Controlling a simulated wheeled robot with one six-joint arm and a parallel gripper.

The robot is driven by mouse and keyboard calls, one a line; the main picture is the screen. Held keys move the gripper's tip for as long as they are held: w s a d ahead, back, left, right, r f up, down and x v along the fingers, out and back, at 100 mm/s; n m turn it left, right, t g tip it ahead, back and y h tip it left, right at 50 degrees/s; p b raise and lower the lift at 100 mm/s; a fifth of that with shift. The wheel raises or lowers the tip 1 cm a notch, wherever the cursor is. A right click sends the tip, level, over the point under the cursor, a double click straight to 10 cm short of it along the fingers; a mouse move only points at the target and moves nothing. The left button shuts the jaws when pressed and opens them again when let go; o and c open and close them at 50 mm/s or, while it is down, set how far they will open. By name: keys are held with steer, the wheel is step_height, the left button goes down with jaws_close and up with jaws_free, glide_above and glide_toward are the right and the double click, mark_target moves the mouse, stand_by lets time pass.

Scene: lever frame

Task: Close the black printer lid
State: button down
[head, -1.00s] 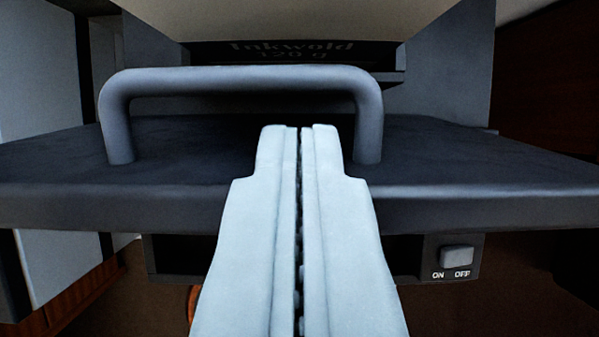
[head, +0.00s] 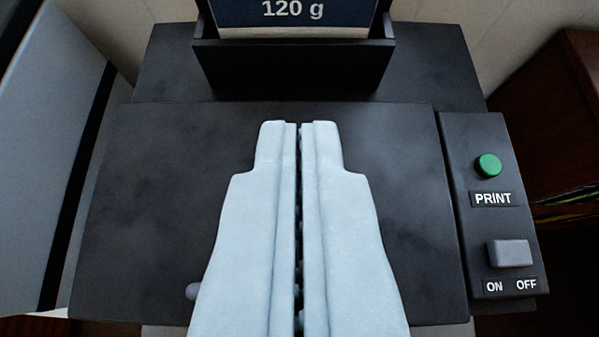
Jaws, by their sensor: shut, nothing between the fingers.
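The black printer lid (head: 150,200) lies as a broad dark panel below the paper slot and left of the control panel. It looks flat, but its front edge is partly hidden and I cannot tell whether a gap is left under it. My gripper (head: 299,128) is shut and empty, in front of the lid's middle in the picture. I cannot tell whether it touches the lid. A small grey rounded piece, seemingly an end of the lid handle (head: 192,291), shows left of my gripper; the rest is hidden behind my gripper.
The control panel on the right has a green PRINT button (head: 488,165) and a grey ON/OFF switch (head: 510,253). A paper tray (head: 293,68) with a "120 g" pack rises at the back. A grey-white panel (head: 45,170) stands at left, brown furniture (head: 560,120) at right.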

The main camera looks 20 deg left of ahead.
steer(key=s+d+f, duration=0.1)
steer(key=s+f, duration=0.3)
steer(key=f, duration=0.3)
steer(key=s+d+f, duration=0.1)
steer(key=s+f, duration=0.3)
steer(key=f, duration=0.3)
steer(key=shift+d+f, duration=0.2)
steer(key=shift+d, duration=0.1)
steer(key=s+d, duration=0.3)
steer(key=s, duration=0.6)
steer(key=shift+r, duration=0.35)
